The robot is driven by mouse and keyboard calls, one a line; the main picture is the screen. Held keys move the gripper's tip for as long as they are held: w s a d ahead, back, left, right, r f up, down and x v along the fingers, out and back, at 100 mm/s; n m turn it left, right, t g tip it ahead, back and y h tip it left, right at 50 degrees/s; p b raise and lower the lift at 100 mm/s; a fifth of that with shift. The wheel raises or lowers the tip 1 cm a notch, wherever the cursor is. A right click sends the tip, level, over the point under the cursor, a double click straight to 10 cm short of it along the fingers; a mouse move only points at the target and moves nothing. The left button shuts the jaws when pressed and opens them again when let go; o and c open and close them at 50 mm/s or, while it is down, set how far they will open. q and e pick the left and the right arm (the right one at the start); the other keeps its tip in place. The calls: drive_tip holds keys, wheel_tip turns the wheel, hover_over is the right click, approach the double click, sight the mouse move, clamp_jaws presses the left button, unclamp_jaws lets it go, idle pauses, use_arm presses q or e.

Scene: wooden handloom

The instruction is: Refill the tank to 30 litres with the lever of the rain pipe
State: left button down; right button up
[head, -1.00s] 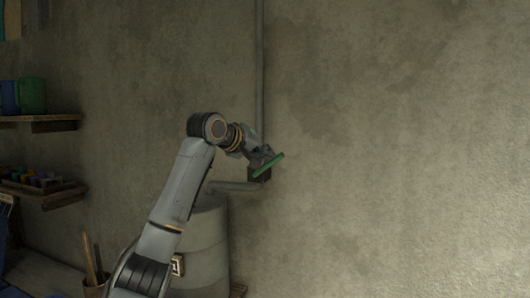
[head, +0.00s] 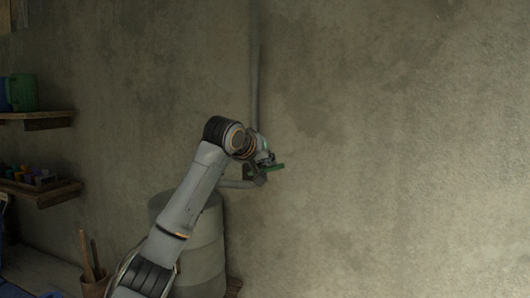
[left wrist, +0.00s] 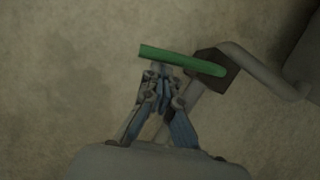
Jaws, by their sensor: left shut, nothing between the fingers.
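The green lever (head: 276,167) of the rain pipe (head: 254,75) looks nearly level in the head view. In the left wrist view the green lever (left wrist: 185,59) runs across the middle, its right end over a dark valve block (left wrist: 228,70). My left gripper (left wrist: 164,74) is shut and empty, its fingertips at the near side of the lever; whether they touch it I cannot tell. In the head view my left gripper (head: 264,158) partly hides the valve. The grey tank (head: 207,250) stands below, partly behind my arm. I cannot read its water level. My right gripper is not in view.
A side pipe (head: 236,184) runs from the valve towards the tank. The wall at right is bare.

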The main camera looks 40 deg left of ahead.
use_arm(q)
drive_tip(key=shift+w+d+f+m+y+p, duration=0.15)
drive_tip(key=shift+d+f+m+y+p, duration=0.2)
drive_tip(key=shift+f+m+y, duration=0.2)
drive_tip(key=shift+f, duration=0.1)
drive_tip(key=s+d+r, duration=0.1)
drive_tip(key=s+r, duration=0.7)
drive_tip(key=shift+s, duration=0.15)
idle(0.7)
